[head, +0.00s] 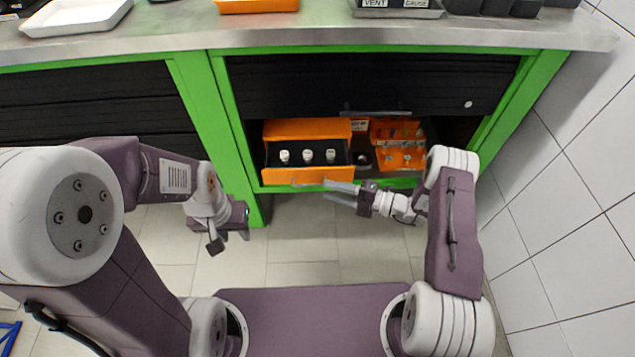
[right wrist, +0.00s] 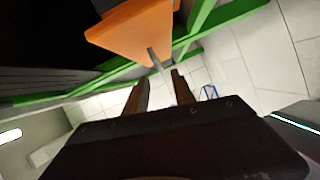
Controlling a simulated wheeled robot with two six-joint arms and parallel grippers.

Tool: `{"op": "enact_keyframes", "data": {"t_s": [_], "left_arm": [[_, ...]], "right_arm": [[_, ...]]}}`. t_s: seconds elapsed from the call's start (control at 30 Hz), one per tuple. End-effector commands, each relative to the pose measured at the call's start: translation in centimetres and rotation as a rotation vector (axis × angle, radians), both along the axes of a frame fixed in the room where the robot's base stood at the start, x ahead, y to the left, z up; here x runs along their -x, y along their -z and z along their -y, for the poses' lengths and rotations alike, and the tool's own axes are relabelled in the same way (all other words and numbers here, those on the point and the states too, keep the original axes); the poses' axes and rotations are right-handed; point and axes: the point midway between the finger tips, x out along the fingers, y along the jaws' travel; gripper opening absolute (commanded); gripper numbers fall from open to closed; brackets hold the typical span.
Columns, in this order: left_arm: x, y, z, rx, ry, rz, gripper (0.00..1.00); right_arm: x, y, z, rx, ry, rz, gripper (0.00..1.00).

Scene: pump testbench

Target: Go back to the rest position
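My right gripper (head: 326,190) is open and empty in front of the cabinet, just right of and below the handle (head: 308,183) of an orange drawer (head: 285,175). In the right wrist view my right gripper's (right wrist: 158,80) two fingers are apart. The drawer's grey handle (right wrist: 156,60) shows just beyond the fingertips, apparently not gripped. My left gripper (head: 230,242) hangs low over the floor, left of the drawer, with its fingers apart and nothing between them. Both arms are bent out in front of my body.
The orange drawer is pulled out and holds several white-topped parts. An orange rack (head: 399,145) of small parts stands right of it inside the green-framed cabinet (head: 205,120). A steel worktop (head: 300,35) lies above. A tiled wall (head: 575,200) closes the right side. Floor in front is clear.

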Motion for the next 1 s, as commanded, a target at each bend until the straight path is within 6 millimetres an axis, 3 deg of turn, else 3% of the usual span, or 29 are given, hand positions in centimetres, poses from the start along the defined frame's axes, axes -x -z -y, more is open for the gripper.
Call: {"op": "enact_keyframes", "data": {"t_s": [0.2,0.73,0.87,0.93,1.0], "left_arm": [[0.0,-0.6,0.0,0.000,0.000,0.000,0.36],[0.0,-0.5,0.0,0.000,0.000,0.000,0.36],[0.0,-0.6,0.0,0.000,0.000,0.000,0.36],[0.0,-0.5,0.0,0.000,0.000,0.000,0.36],[0.0,-0.5,0.0,0.000,0.000,0.000,0.36]], "right_arm": [[0.6,-0.1,1.6,0.000,0.000,0.001,0.31],[1.1,-0.5,1.1,0.037,-0.042,0.035,0.31],[4.9,-2.9,-0.9,0.262,-0.320,0.292,0.31],[8.5,-4.2,-1.3,0.426,-0.576,0.537,0.31],[12.2,-5.3,-0.5,0.564,-0.853,0.818,0.31]]}}
